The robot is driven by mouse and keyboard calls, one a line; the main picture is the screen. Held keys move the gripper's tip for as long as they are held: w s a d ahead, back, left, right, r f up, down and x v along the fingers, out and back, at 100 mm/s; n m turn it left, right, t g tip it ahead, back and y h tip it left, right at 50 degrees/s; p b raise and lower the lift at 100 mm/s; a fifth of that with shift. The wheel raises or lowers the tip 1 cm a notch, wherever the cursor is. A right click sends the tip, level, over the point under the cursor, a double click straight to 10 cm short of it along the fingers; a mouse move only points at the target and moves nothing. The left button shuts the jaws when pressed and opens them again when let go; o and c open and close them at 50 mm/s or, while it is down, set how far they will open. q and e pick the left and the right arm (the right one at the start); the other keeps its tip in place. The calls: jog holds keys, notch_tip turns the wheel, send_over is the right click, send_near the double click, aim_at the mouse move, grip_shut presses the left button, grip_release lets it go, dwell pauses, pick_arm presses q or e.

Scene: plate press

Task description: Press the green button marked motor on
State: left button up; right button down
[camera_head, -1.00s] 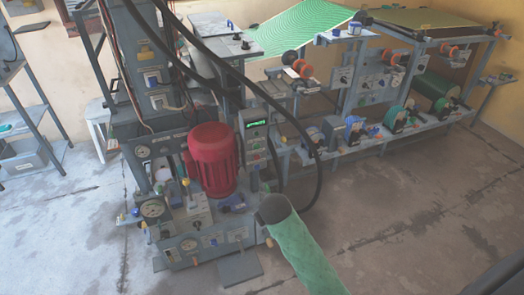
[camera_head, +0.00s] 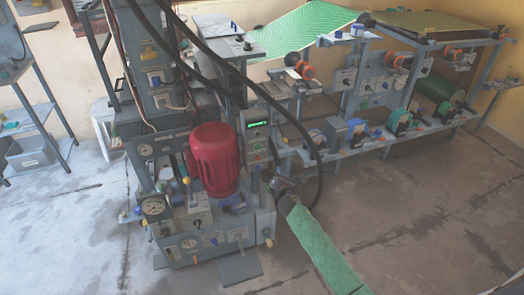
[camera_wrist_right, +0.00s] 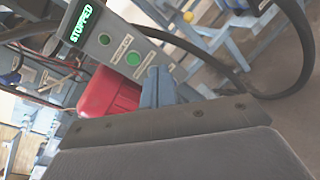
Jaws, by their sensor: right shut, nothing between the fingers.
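The grey control box (camera_head: 257,143) stands just right of the red motor (camera_head: 213,160), with a lit green display on top. In the right wrist view the display (camera_wrist_right: 82,25) reads STOPPED. My right gripper (camera_head: 279,184) is shut and empty, below and to the right of the box. Its fingers (camera_wrist_right: 159,84) show just below the larger green button in the wrist view, apart from it as far as I can tell. My left gripper is out of view.
A thick black hose (camera_head: 318,150) loops down close to my right arm. The press base with gauges (camera_head: 205,240) lies left of my gripper. A bench with rollers (camera_head: 370,145) stands behind at right. The floor (camera_head: 420,220) at the right is clear.

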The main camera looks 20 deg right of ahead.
jog(key=shift+w+a+r+n+t+y, duration=0.1)
jog(key=shift+a+r+n+t+y, duration=0.15)
jog(key=shift+a+n+y, duration=0.9)
jog(key=shift+a+r+n+t+y, duration=0.1)
jog(key=shift+a+r+n+t, duration=0.15)
jog(key=shift+n, duration=1.8)
jog(key=shift+w+a+r+n+t+y, duration=0.1)
jog(key=shift+a+r+n+t+y, duration=0.3)
jog(key=shift+n, duration=1.2)
jog(key=shift+a, duration=0.15)
jog(key=p, duration=0.2)
send_near(258, 145)
jog(key=w, duration=0.5)
jog(key=shift+w+r, duration=0.25)
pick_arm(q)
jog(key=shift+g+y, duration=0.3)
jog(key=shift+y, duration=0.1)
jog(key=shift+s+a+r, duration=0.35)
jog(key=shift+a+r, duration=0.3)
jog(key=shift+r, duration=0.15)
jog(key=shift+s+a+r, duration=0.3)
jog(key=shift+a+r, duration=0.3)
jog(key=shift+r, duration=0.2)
pick_arm(e)
jog(key=shift+w+f, duration=0.1)
jog(key=shift+w, duration=0.6)
